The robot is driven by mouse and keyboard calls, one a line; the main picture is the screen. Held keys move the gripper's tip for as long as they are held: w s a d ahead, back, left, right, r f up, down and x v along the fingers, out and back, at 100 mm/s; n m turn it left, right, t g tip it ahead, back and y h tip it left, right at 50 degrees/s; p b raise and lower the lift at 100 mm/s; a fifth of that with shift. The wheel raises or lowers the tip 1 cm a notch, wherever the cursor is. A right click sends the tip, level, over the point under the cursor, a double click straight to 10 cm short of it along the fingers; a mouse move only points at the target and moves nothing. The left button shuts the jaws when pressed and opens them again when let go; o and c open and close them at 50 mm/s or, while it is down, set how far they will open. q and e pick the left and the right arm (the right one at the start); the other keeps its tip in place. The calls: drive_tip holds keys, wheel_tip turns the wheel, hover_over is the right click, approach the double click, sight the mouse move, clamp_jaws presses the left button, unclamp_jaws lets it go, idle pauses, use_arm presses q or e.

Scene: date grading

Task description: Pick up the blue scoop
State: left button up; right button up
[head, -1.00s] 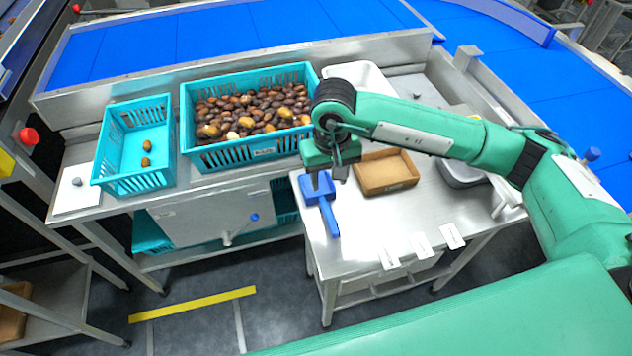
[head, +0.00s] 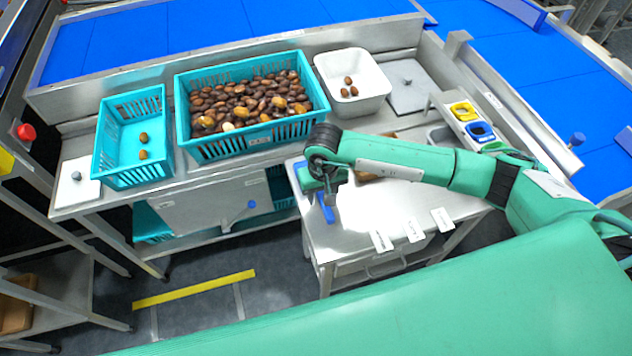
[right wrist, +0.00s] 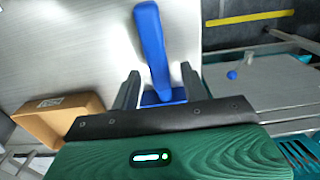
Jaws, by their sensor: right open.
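The blue scoop (head: 327,207) lies on the steel side table (head: 350,240), near its left edge. My right gripper (head: 327,196) is over the scoop and hides much of it in the head view. In the right wrist view the scoop's handle (right wrist: 151,45) points away from my right gripper (right wrist: 160,88). The two fingers are apart, one on each side of the scoop's near part, with gaps visible. I cannot tell how high the fingertips are above the table. My left gripper is not in view.
A cardboard tray (right wrist: 60,112) sits beside the scoop. Behind are a large teal crate of dates (head: 250,142), a small teal crate (head: 130,180) with two dates and a white bin (head: 352,95) with two dates. White labels (head: 414,231) lie along the table's front.

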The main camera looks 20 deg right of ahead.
drive_tip(key=shift+f, duration=0.6)
clamp_jaws()
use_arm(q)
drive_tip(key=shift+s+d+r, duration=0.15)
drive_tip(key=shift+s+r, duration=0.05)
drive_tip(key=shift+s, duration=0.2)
